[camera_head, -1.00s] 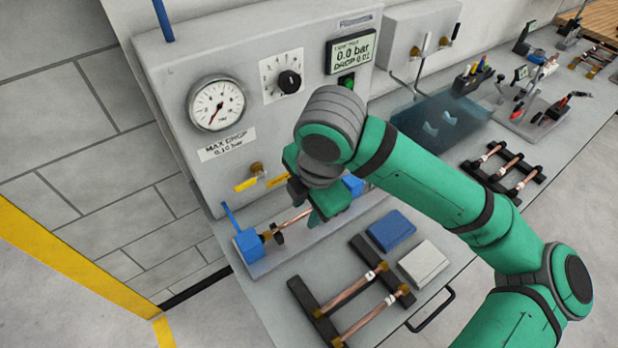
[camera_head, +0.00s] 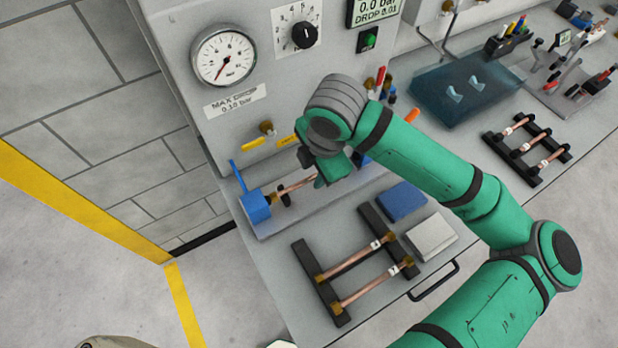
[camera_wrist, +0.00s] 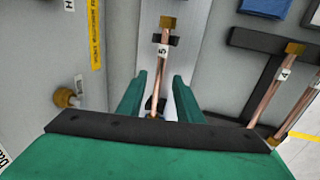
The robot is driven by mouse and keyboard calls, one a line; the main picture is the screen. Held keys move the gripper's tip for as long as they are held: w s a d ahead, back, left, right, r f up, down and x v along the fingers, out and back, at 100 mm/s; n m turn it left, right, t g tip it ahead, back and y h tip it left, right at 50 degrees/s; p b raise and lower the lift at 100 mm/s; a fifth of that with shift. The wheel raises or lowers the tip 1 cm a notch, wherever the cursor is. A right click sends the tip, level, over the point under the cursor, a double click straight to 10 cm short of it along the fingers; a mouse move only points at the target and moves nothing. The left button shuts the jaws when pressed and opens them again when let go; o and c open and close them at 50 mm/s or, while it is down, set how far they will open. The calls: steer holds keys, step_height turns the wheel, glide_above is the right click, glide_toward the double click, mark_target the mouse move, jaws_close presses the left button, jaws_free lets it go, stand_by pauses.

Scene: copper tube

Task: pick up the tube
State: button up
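A copper tube (camera_head: 296,186) lies in a fixture with blue end blocks on the bench below the gauge panel. In the wrist view, the tube (camera_wrist: 161,75) carries a white label "5" and has a brass end fitting at the top. My gripper (camera_wrist: 160,76) is open, with its two green fingers on either side of the tube and a visible gap on each side. In the head view, my gripper (camera_head: 328,178) is over the tube and hides its right part. Whether the fingers reach down to the tube's depth is hard to tell.
A black rack (camera_head: 328,297) with two copper tubes stands in front of the fixture. A blue block (camera_head: 402,201) and a white block (camera_head: 431,236) lie to its right. The panel wall (camera_head: 190,100) rises close behind, with a brass valve (camera_head: 266,127) and yellow handle.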

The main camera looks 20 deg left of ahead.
steer(key=shift+x, duration=1.15)
steer(key=shift+w+d, duration=0.1)
jaws_close()
steer(key=shift+r, duration=0.1)
steer(key=shift+r, duration=0.55)
steer(key=s+d+r, duration=0.7)
steer(key=d+r, duration=0.4)
steer(key=d, duration=0.1)
steer(key=shift+s+r, duration=0.2)
steer(key=shift+r, duration=0.15)
